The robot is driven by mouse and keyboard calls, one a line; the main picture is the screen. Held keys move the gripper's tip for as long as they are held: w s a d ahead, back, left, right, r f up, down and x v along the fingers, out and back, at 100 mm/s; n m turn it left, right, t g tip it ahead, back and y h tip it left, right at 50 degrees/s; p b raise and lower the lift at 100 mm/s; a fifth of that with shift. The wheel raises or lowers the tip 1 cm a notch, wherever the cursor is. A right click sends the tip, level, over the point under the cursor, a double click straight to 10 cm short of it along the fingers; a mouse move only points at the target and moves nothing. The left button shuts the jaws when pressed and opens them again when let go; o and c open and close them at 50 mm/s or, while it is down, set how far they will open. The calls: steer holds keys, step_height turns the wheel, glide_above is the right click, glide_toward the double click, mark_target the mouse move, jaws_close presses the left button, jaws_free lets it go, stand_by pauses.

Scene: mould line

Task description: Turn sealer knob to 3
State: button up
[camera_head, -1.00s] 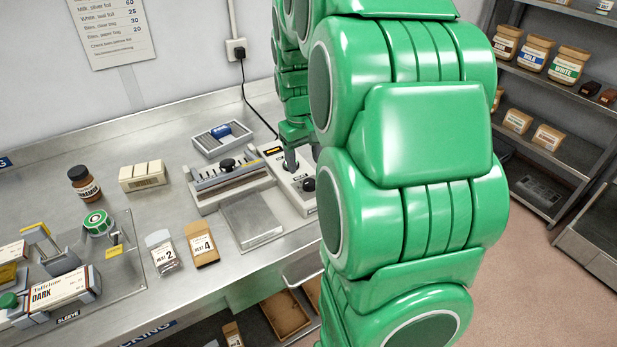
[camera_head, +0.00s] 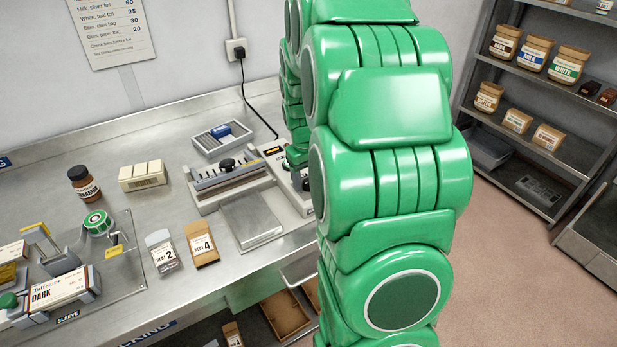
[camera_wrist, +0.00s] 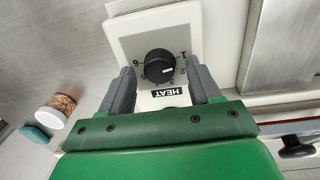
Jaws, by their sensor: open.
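The sealer's black knob (camera_wrist: 159,66) stands on a pale control panel (camera_wrist: 125,40) in the wrist view. Numbers ring it, with 1, 2 and 3 on its right side, and a HEAT label sits just below. A small white mark on the knob points right, roughly toward 2. My gripper (camera_wrist: 160,69) is open, with one finger on each side of the knob and gaps visible between fingers and knob. In the head view, the sealer (camera_head: 225,182) sits on the steel bench, and my arm hides most of its control panel and my fingers.
A tray with a blue roll (camera_head: 220,138) stands behind the sealer. Packets marked 2 (camera_head: 163,252) and 4 (camera_head: 202,245) lie left of it. A brown jar (camera_head: 84,184) and a cream block (camera_head: 142,175) are farther left. A power cable (camera_head: 258,115) runs behind the sealer.

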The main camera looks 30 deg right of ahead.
steer(key=shift+f, duration=0.15)
steer(key=c, duration=1)
steer(key=shift+c, duration=0.2)
steer(key=shift+m, duration=0.4)
steer(key=m, duration=0.3)
steer(key=shift+d+m, duration=0.1)
steer(key=shift+m, duration=0.2)
steer(key=m, duration=0.3)
steer(key=shift+m, duration=0.4)
steer(key=m, duration=0.3)
steer(key=shift+m+g, duration=0.3)
steer(key=shift+m+y, duration=0.3)
steer(key=shift+m, duration=1.6)
